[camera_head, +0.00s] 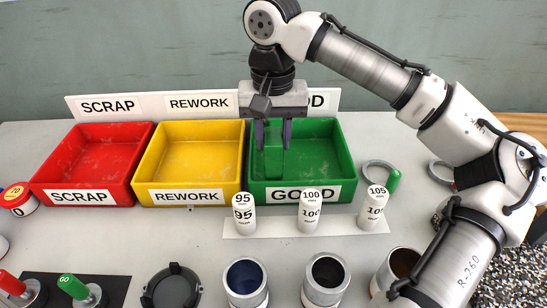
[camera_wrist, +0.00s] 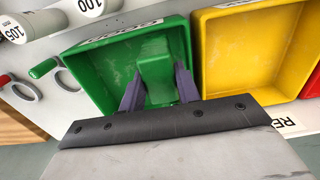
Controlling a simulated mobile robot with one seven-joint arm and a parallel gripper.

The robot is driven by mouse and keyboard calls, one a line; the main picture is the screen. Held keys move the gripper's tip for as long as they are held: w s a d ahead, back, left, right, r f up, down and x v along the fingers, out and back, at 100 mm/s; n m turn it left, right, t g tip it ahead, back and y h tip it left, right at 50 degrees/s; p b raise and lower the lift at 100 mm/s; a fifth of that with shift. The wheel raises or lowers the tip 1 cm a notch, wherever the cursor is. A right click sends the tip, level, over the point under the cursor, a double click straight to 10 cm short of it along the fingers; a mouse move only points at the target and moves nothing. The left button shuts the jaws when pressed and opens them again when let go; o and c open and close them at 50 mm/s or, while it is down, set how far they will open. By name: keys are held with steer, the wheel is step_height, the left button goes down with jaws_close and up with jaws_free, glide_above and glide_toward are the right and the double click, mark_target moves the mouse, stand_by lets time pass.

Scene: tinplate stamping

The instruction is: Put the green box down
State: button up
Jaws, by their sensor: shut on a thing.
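A plain green box (camera_head: 271,163) is between the fingers of my gripper (camera_head: 272,135). My gripper is shut on it and points down into the green GOOD bin (camera_head: 341,165). The box is close in colour to the bin, so its edges are hard to make out. I cannot tell whether its underside touches the bin floor. In the wrist view the box (camera_wrist: 154,70) shows between the two purple-grey fingertips (camera_wrist: 160,90), with the walls of the bin (camera_wrist: 88,70) around it.
A yellow REWORK bin (camera_head: 190,159) and a red SCRAP bin (camera_head: 93,164) stand to the left, both empty. White cylinders marked 95 (camera_head: 243,211), 100 (camera_head: 309,210) and 105 (camera_head: 373,208) stand in front. A ring with a green handle (camera_head: 392,182) lies to the right.

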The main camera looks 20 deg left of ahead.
steer(key=shift+f, duration=2.8)
steer(key=shift+f, duration=0.1)
steer(key=o, duration=1)
steer(key=shift+c, duration=0.2)
step_height(320, 180, up, 12)
steer(key=shift+r, duration=0.2)
steer(key=shift+s+f, duration=0.1)
